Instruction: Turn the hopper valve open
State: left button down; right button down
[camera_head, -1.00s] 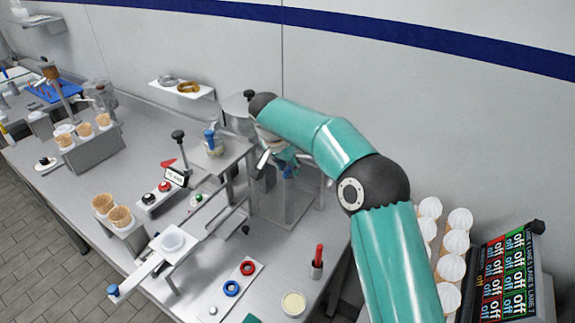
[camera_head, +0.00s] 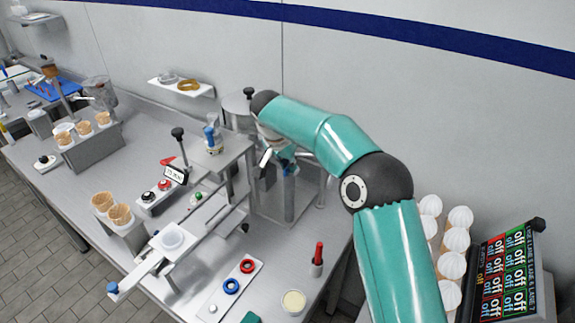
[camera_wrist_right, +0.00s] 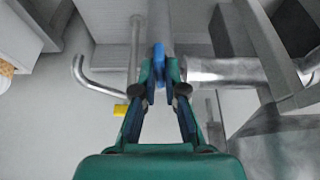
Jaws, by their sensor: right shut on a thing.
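In the right wrist view, a blue handle (camera_wrist_right: 158,60), which looks like the valve handle, stands upright between my right fingertips beside a horizontal metal pipe (camera_wrist_right: 222,70). My right gripper (camera_wrist_right: 159,82) is shut on this handle. In the head view, my right gripper (camera_head: 279,160) is at the steel stand near the back wall, partly hidden by my own forearm. A round steel vessel (camera_head: 237,106), perhaps the hopper, stands behind it and is partly covered by my arm. My left gripper is not in view.
A wall shelf (camera_head: 181,86) is at the back. A red-handled tool (camera_head: 318,260) stands in front. White-topped cones (camera_head: 456,240) are at the right.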

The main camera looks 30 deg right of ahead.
jog(key=n+t+b, duration=0.1)
jog(key=n, duration=0.2)
jog(key=shift+y+b, duration=0.3)
jog(key=shift+b, duration=0.1)
jog(key=n+y, duration=0.1)
jog(key=n, duration=0.2)
jog(key=shift+d+r+t, duration=0.1)
jog(key=shift+d+t, duration=0.05)
jog(key=shift+t, duration=0.25)
jog(key=n+y, duration=0.1)
jog(key=n, duration=0.1)
jog(key=shift+r+n, duration=0.1)
jog(key=shift+n, duration=0.3)
jog(key=n+y+p, duration=0.1)
jog(key=n+p, duration=0.1)
jog(key=n, duration=0.2)
jog(key=shift+d+y, duration=0.15)
jog(key=shift+y, duration=0.25)
jog(key=shift+n+y, duration=0.7)
jog(key=shift+n, duration=1.6)
jog(key=c, duration=1.2)
grip_release()
jog(key=shift+c, duration=0.2)
